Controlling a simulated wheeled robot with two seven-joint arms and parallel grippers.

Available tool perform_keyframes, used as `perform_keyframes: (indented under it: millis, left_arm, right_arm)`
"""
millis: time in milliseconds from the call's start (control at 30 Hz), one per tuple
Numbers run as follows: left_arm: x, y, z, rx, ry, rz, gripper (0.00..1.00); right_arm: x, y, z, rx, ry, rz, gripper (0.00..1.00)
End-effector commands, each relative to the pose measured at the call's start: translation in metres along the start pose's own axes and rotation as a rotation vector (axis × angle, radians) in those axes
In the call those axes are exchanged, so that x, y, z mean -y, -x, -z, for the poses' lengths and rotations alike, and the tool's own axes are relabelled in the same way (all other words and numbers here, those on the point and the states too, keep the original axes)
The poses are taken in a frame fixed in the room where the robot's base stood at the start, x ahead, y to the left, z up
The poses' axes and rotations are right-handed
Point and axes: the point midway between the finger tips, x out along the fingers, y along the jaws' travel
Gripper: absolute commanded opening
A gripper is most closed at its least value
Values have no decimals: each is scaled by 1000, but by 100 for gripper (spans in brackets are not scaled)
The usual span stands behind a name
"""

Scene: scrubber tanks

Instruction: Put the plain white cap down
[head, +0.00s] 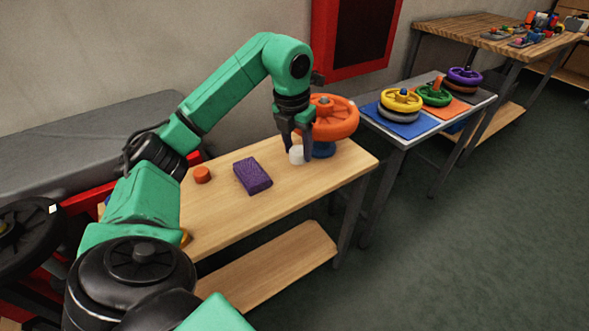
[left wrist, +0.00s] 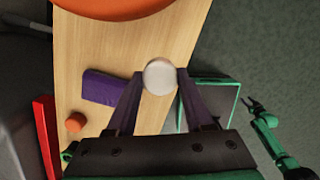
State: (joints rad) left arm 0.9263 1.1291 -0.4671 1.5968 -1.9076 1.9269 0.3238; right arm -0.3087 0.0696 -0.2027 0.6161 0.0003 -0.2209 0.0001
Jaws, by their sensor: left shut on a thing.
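The plain white cap (head: 296,155) is between the fingertips of my left gripper (head: 299,150), which points down over the right end of the wooden table (head: 215,220). In the left wrist view the round white cap (left wrist: 160,77) sits between the two fingertips (left wrist: 160,76), and the gripper is shut on it. I cannot tell whether the cap touches the tabletop. My right gripper (left wrist: 254,104) shows small at the right of the left wrist view, over the floor, its fingers apart. It does not show in the head view.
An orange handwheel (head: 335,118) on a blue base (head: 323,150) stands close behind my left gripper. A purple sponge-like block (head: 252,176) and an orange cap (head: 202,174) lie to the left. A side table (head: 405,138) holds several coloured wheels.

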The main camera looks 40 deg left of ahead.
Motion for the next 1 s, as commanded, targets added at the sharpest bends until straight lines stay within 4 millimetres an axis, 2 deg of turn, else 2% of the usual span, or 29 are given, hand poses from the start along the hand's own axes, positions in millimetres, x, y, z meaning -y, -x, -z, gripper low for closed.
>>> perform_keyframes:
  millis: [33, 100, 400, 767, 800, 867, 1000]
  left_arm:
    - [-1, -18, 4, -6, 1, -2, 0]
    - [0, -35, 6, -4, 0, -1, 0]
    - [0, -84, 13, -1, 0, 0, 0]
    - [0, -90, 14, 1, 0, 0, 0]
    - [0, -89, 14, 1, 0, 0, 60]
    - [0, -89, 13, 1, 0, 0, 82]
    - [0, -89, 13, 1, 0, 0, 82]
  right_arm:
    - [-1, -5, 1, -2, 1, -1, 50]
    - [-2, -7, 3, -6, 1, -3, 50]
    - [-8, -12, 6, -11, 3, -10, 50]
    - [-11, -14, 6, -12, 1, -14, 50]
    - [-11, -13, 6, -12, 1, -14, 50]
    - [-11, -13, 6, -12, 1, -15, 50]
    - [-11, -13, 6, -12, 1, -15, 50]
